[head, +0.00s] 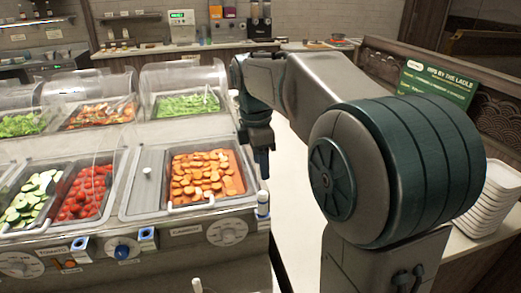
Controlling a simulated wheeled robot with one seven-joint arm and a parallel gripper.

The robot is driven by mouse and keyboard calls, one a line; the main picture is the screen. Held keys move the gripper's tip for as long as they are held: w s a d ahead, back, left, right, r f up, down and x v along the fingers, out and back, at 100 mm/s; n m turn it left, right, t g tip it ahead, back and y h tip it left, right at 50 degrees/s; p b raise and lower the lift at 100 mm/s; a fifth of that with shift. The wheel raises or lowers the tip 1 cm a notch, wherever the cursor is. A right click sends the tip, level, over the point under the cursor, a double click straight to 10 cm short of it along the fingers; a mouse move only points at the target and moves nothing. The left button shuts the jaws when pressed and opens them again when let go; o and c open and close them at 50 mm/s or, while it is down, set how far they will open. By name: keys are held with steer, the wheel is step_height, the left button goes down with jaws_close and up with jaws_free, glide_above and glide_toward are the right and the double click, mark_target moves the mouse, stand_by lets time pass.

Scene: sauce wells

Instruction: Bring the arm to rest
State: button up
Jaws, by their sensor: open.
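My arm reaches forward from the lower right in the head view, bends at the far end and points down. My gripper (263,165) hangs at the right edge of the food counter, just right of the tray of orange slices (205,177). Its fingers are small and dark here, seen from behind. Nothing shows held in it.
The counter (190,236) at left holds wells of cucumber (32,197), tomatoes (86,193) and greens (188,104) under clear covers (183,76). Stacked white bowls (493,200) and a green sign (437,85) stand at right. Pale floor (300,215) lies clear between.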

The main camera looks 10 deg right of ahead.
steer(key=s+f+m+t, duration=0.1)
steer(key=s+f+m, duration=0.2)
steer(key=s+m, duration=0.3)
steer(key=s+f+m+t, duration=0.1)
steer(key=s+f+m, duration=0.2)
steer(key=s+m, duration=0.3)
steer(key=s+f+m+t+y, duration=0.1)
steer(key=s+f+m, duration=0.2)
steer(key=s+m, duration=0.2)
steer(key=shift+s+d+m, duration=0.4)
steer(key=shift+s, duration=0.65)
steer(key=shift+f, duration=0.1)
